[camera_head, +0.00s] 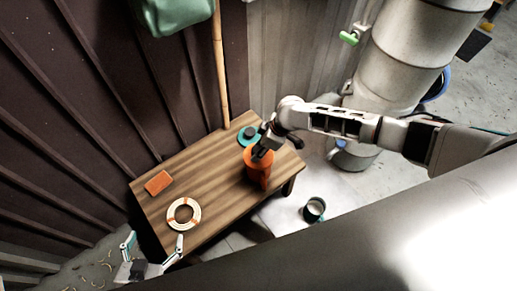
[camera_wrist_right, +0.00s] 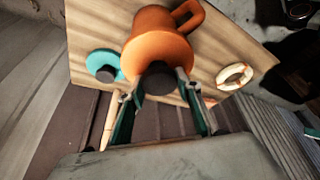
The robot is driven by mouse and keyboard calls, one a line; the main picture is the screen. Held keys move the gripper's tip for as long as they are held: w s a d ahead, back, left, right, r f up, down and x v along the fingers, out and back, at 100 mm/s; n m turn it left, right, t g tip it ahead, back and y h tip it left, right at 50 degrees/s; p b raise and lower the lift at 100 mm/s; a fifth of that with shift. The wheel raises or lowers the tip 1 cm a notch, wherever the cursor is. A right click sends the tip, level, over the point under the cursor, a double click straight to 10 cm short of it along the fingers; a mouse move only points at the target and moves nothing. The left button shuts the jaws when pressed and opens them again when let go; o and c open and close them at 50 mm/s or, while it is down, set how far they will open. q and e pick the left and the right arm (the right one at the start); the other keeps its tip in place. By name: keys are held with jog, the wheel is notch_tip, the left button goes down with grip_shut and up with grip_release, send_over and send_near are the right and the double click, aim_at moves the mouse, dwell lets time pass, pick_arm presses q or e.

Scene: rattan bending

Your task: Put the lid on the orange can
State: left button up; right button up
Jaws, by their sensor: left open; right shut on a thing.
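The orange can (camera_head: 261,180) stands on the wooden table's right part; its body and side handle show in the right wrist view (camera_wrist_right: 155,19). An orange lid (camera_wrist_right: 152,53) with a dark knob (camera_wrist_right: 158,80) is over the can's top. My right gripper (camera_head: 262,152) is shut on this knob, between its fingers in the right wrist view (camera_wrist_right: 158,84). Lid and can overlap, so I cannot tell whether the lid is seated or slightly above. A teal lid (camera_head: 245,142) with a dark knob lies behind the can. My left gripper (camera_head: 154,243) is open and empty near the table's front left corner.
The table (camera_head: 215,165) also holds an orange block (camera_head: 158,183) and a white-and-orange ring (camera_head: 184,228); its middle is clear. A teal mug (camera_head: 314,209) is off the table at right. A bamboo pole (camera_head: 220,75) stands behind, by the dark wall.

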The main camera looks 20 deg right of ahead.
jog(key=shift+f, duration=0.55)
dwell(0.4)
jog(key=o, duration=1.7)
